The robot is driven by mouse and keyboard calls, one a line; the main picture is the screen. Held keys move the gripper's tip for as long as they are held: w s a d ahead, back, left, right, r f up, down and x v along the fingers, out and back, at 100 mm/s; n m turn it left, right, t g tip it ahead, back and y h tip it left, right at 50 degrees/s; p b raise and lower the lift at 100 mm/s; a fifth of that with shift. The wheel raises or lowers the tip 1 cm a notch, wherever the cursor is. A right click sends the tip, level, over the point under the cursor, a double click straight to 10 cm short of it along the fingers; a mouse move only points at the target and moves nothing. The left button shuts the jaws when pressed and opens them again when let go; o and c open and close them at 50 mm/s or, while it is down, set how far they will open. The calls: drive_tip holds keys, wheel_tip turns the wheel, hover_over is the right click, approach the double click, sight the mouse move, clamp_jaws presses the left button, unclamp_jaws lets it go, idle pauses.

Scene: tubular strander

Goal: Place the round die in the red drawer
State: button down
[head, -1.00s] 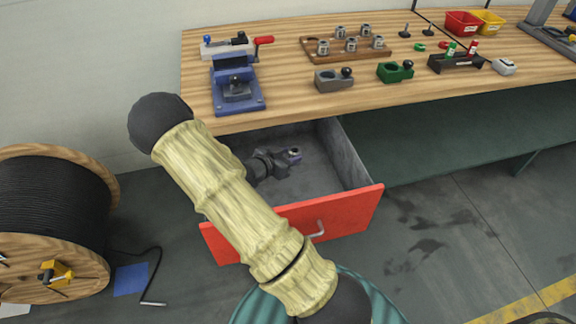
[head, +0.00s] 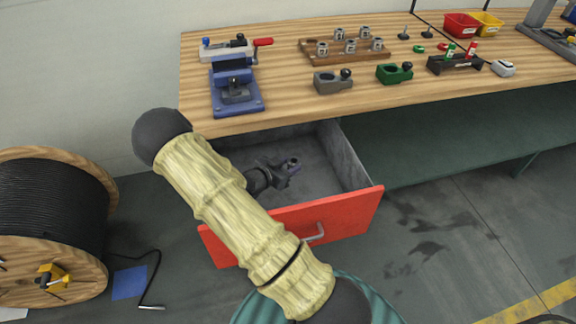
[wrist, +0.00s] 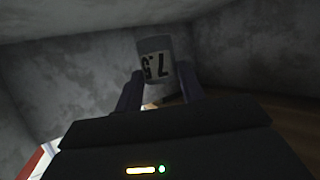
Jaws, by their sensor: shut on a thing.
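The red drawer (head: 350,214) stands open below the bench, with grey inner walls. My gripper (head: 286,170) is inside it, above or near its floor. In the head view the die (head: 294,161) is small at the fingertips. I cannot tell if the die touches the drawer floor. My arm hides the drawer's left part.
On the bench are a blue vise (head: 236,92), a wooden rack (head: 350,62) with several similar dies, a grey holder (head: 333,82) and a green holder (head: 394,74). A cable spool (head: 55,210) stands at left. The drawer's right side is free.

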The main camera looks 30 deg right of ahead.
drive_tip(key=shift+f, duration=0.45)
drive_tip(key=c, duration=0.9)
unclamp_jaws()
drive_tip(key=shift+o, duration=0.2)
drive_tip(key=shift+r, duration=0.1)
drive_tip(key=shift+r, duration=0.3)
drive_tip(key=p+v, duration=0.1)
drive_tip(key=v, duration=1.1)
drive_tip(key=shift+r+p, duration=0.3)
drive_tip(key=shift+p, duration=0.1)
